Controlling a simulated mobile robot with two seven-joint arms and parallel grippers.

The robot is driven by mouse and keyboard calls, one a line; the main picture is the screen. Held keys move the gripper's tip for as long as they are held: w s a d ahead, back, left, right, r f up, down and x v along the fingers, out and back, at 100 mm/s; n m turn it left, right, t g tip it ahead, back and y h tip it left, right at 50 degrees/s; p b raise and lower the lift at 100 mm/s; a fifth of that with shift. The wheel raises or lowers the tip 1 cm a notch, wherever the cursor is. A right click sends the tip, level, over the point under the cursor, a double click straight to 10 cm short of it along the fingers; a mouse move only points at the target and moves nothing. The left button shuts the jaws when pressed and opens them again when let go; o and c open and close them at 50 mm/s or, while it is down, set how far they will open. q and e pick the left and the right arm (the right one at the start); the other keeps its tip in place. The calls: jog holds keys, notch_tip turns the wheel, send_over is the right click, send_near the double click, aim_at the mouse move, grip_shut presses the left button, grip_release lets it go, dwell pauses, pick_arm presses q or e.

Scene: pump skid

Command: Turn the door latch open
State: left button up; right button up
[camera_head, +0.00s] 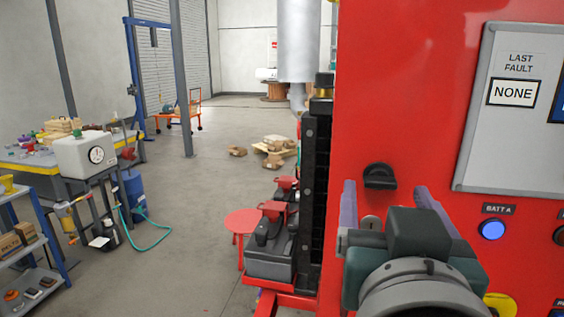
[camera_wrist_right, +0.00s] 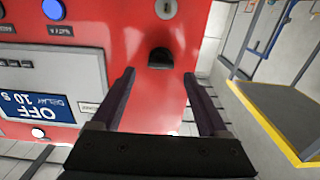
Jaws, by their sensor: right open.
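The door latch (camera_head: 379,176) is a small black knob on the red cabinet door (camera_head: 400,90), near its left edge. It also shows in the right wrist view (camera_wrist_right: 160,58), just beyond the fingertips. My right gripper (camera_head: 385,194) is open and empty in front of the red door. Its two fingers (camera_wrist_right: 159,78) point toward the latch, one on each side of its line, and appear apart from it. Part of the door is hidden behind the gripper in the head view. My left gripper is not in view.
A grey panel (camera_head: 480,130) and a blue lit button (camera_head: 491,229) are to the right. Black and red equipment (camera_head: 271,245) stands left of the cabinet.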

aim_at(381, 184)
jog(key=shift+p+x, duration=0.5)
jog(key=shift+x, duration=1.35)
jog(key=shift+f, duration=0.1)
grip_shut()
